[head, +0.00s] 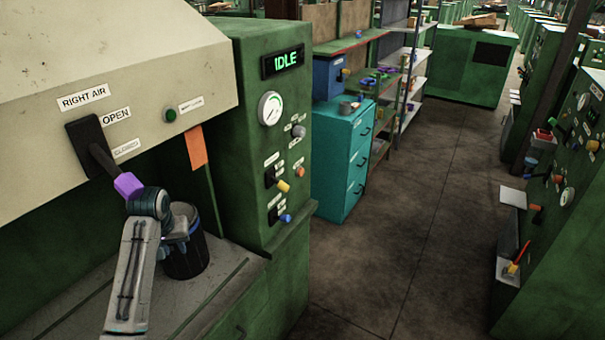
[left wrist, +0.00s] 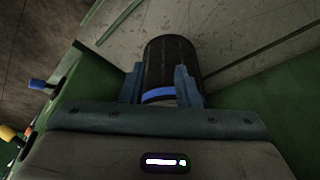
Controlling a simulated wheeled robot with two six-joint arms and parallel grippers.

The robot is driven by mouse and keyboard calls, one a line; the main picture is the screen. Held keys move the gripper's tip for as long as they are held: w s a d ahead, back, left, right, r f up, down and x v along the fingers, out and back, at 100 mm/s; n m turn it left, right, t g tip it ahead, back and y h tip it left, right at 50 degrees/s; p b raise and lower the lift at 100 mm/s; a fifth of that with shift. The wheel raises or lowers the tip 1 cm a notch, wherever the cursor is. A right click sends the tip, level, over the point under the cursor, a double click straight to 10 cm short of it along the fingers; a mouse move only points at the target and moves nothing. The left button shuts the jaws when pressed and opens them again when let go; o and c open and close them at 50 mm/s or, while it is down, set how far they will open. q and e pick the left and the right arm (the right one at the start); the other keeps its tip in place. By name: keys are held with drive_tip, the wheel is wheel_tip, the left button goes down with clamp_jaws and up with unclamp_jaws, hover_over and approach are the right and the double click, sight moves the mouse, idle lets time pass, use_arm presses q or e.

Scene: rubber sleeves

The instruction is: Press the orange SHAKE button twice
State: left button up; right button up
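My left gripper (head: 180,232) hangs over the left machine's ledge, right at a black cylindrical container with a blue band (head: 187,262). In the left wrist view its two fingers (left wrist: 160,90) stand apart, with the container (left wrist: 172,62) beyond and between them. I cannot tell whether they touch it. On the green panel, a small orange-red button (head: 299,171) sits above the yellow-ended lever. Its label is too small to read, so I cannot confirm it is SHAKE. The panel's display (head: 284,61) reads IDLE in green. My right gripper is out of view.
A black lever with a purple grip (head: 127,184) is by the RIGHT AIR sign, close to my left arm. The panel also has a gauge (head: 270,108), a grey knob (head: 298,131), a yellow-ended lever (head: 283,186) and a blue-ended lever (head: 286,218). The aisle floor (head: 400,230) is clear.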

use_arm(q)
drive_tip(key=shift+w+a+r, duration=0.1)
drive_tip(key=shift+w+r, duration=0.1)
drive_tip(key=shift+r, duration=0.6)
drive_tip(key=shift+c, duration=0.2)
